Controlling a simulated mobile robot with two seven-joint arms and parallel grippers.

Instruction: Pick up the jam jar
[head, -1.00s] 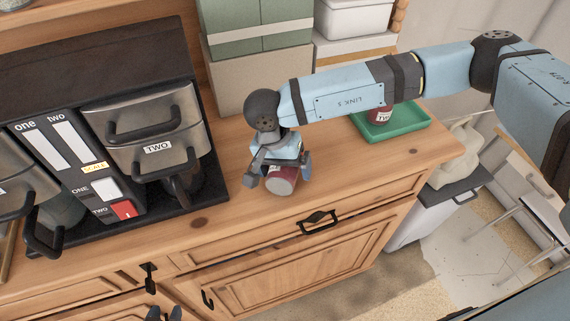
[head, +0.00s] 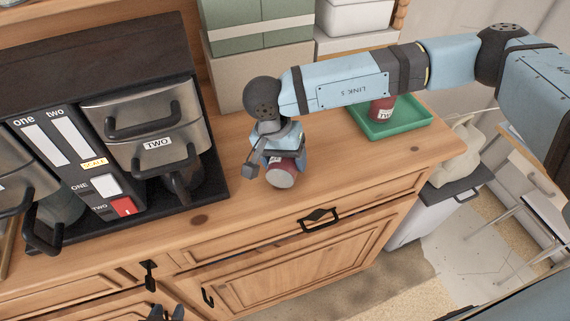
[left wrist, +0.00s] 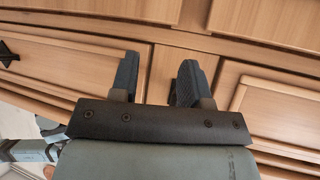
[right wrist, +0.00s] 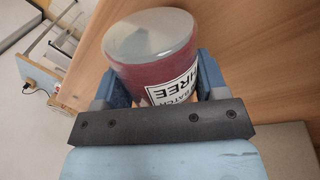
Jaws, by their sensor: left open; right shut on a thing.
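A dark red jar (head: 281,174) with a pale end and a white label is between the fingers of my right gripper (head: 279,163), above the dresser top. In the right wrist view the jar (right wrist: 150,50) lies between both blue fingers, and its label reads "BATCH THREE". My right gripper (right wrist: 165,85) is shut on it. The jar is tilted in the head view. Another red jar (head: 382,108) stands in a green tray (head: 410,122), partly hidden by my right arm. My left gripper (left wrist: 153,80) is open and empty in front of the drawer fronts; its tips show at the head view's bottom edge (head: 166,313).
A coffee machine (head: 150,110) with black handles stands on the left of the dresser top. Storage boxes (head: 258,70) stand at the back. A bin (head: 435,210) stands right of the dresser.

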